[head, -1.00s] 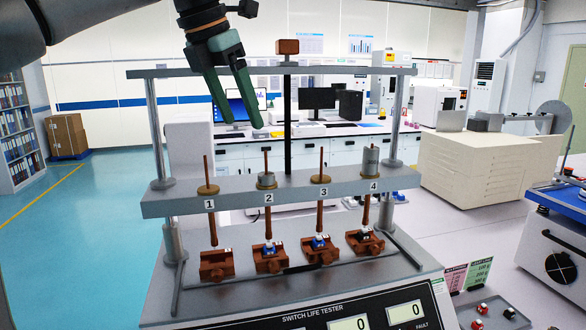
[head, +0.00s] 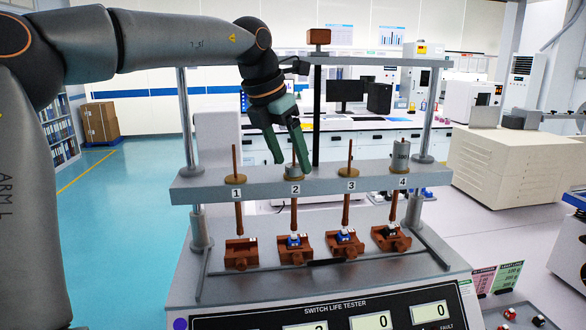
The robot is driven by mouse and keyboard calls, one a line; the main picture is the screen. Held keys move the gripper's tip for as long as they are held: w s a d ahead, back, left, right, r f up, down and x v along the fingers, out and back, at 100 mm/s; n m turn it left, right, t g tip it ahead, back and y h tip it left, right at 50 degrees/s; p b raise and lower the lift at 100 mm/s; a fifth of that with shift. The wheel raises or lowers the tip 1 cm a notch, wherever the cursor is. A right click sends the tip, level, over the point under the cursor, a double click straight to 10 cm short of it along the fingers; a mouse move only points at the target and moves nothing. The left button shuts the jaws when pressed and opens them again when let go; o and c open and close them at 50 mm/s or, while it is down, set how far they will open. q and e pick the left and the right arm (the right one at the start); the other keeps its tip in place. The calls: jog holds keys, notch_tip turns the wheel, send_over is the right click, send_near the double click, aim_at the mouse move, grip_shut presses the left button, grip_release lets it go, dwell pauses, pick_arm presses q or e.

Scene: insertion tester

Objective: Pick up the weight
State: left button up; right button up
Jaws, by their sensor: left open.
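The switch life tester (head: 255,186) has a grey crossbar with several numbered rods. A short grey weight (head: 294,170) sits around the rod at position 2. A taller grey weight (head: 400,156) sits on the rod at position 4. Rods 1 and 3 carry only brass collars. My left gripper (head: 292,163) has dark green fingers pointing down. It is open, with its fingertips at the weight on rod 2, one on each side in the picture. I cannot tell whether they touch it. My right gripper is not in view.
A top bar with a brown block (head: 319,37) and upright posts (head: 186,120) frame the rods. Brown switch holders (head: 241,253) stand below them. A display panel (head: 330,318) is in front. Small switches lie in a tray (head: 510,318) at the lower right.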

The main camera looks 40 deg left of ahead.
pick_arm(q)
jog(key=shift+w+f, duration=0.2)
jog(key=shift+f, duration=0.2)
jog(key=shift+c, duration=0.2)
grip_shut()
jog(key=shift+r, duration=0.1)
